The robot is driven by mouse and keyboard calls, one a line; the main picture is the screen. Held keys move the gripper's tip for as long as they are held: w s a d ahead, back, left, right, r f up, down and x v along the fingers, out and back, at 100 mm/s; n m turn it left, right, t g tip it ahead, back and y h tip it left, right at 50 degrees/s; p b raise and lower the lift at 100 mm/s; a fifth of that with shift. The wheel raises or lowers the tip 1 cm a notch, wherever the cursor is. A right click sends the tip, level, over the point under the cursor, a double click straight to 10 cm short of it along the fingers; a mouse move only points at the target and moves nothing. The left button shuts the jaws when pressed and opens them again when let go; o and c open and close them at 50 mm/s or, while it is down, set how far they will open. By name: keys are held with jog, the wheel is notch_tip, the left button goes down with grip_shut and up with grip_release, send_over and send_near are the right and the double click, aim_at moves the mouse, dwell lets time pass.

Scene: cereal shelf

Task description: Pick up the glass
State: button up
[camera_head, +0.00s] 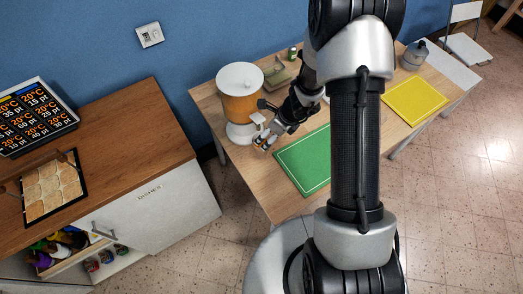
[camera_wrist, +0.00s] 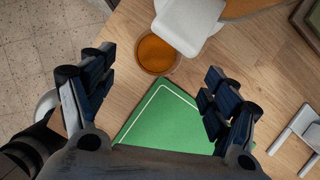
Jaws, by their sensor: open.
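The glass (camera_wrist: 157,54) appears in the wrist view as a round shape with orange contents, on the wooden table beside the white part of the dispenser (camera_wrist: 190,22). My gripper (camera_wrist: 155,74) is open, its dark fingers spread to the left and right, with the glass ahead between them and not touched. In the head view my gripper (camera_head: 266,138) is low at the front of the juice dispenser (camera_head: 240,98), which has an orange tank and white lid. I cannot make out the glass clearly there.
A green mat (camera_head: 304,163) lies right of the gripper, and a yellow mat (camera_head: 414,102) lies farther right. A grey pot (camera_head: 414,56) stands at the back. A brown counter (camera_head: 120,135) with an open drawer is at left. Bare table (camera_wrist: 255,65) shows right of the glass.

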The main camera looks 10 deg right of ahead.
jog(key=b+x, duration=0.1)
jog(key=x, duration=0.3)
jog(key=b+x, duration=0.2)
jog(key=x, duration=0.3)
jog(key=shift+a, duration=0.25)
jog(key=shift+s, duration=0.1)
jog(key=c, duration=1.5)
jog(key=shift+c, duration=0.2)
jog(key=shift+r, duration=0.15)
